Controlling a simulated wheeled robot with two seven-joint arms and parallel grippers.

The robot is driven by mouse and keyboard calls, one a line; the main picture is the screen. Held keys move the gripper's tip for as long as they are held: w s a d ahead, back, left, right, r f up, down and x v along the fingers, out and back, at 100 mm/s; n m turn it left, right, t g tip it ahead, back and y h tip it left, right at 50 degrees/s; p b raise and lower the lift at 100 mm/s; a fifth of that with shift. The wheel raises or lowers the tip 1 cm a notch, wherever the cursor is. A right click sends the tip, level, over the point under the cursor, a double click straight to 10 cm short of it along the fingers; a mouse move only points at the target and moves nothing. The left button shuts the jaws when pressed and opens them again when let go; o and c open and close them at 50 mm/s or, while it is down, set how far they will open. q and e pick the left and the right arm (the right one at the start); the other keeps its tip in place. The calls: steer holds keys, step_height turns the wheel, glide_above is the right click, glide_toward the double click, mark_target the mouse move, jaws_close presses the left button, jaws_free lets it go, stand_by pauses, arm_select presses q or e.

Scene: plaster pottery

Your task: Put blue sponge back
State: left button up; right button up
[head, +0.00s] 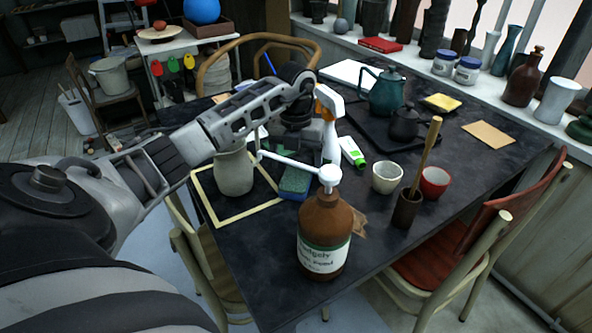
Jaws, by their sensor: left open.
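The blue sponge (295,182), with a green upper face, lies on the dark table (390,235) near its front left part. It sits between a grey-beige vase (233,173) and a brown pump bottle (325,238). My left arm reaches in from the left over the table. My left gripper (304,150) points down, open, just behind and above the sponge. Its fingertips are partly hidden by the pump spout, and I cannot tell whether they touch anything. My right gripper is out of view.
A white and orange spray bottle (328,125) stands close to my left gripper. A pale square frame (230,218) lies around the vase. Chairs flank the table.

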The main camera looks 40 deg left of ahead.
mark_target(296, 177)
arm_select(q)
step_height(296, 177, up, 8)
steer(key=shift+r, duration=0.2)
stand_by(0.5)
